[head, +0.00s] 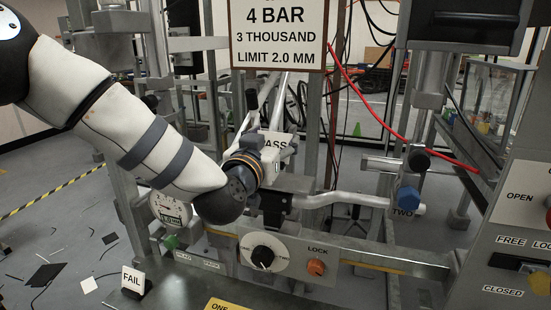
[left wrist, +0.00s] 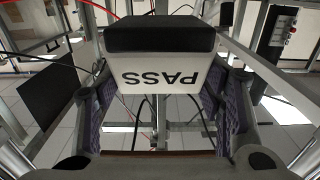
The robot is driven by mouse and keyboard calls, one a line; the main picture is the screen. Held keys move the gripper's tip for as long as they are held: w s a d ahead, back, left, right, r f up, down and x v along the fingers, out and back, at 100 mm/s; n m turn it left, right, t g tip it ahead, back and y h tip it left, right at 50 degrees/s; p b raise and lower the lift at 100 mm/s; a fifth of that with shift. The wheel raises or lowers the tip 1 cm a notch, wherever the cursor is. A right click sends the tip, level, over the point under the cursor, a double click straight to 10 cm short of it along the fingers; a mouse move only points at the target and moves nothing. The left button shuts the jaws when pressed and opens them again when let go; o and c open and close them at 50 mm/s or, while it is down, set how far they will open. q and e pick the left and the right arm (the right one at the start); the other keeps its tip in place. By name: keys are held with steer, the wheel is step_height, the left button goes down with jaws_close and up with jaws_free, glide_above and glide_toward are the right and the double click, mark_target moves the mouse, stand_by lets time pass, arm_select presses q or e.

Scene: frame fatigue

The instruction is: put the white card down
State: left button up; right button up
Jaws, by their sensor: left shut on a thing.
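The white card (head: 283,143) is marked PASS, partly hidden in the head view by my left gripper (head: 270,152). In the left wrist view the white card (left wrist: 165,82) shows upside down with a black block along its upper edge. The fingers of my left gripper (left wrist: 163,108) stand on both sides of it, shut on it. The card is held up in front of the test frame, above the control panel. My right gripper is not in view.
A FAIL card (head: 133,279) stands on the grey bench at lower left. Below my gripper are a dial knob (head: 263,256) and an orange LOCK knob (head: 316,267). A sign (head: 278,34) hangs above.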

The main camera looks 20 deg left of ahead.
arm_select(q)
steer(key=shift+w+f, duration=0.35)
steer(key=shift+f, duration=0.1)
steer(key=f, duration=0.3)
steer(key=shift+w+a+f+b, duration=0.15)
steer(key=shift+w+f+b, duration=0.1)
steer(key=shift+b, duration=0.15)
steer(key=shift+r, duration=0.2)
steer(key=shift+f, duration=0.2)
steer(key=o, duration=1.2)
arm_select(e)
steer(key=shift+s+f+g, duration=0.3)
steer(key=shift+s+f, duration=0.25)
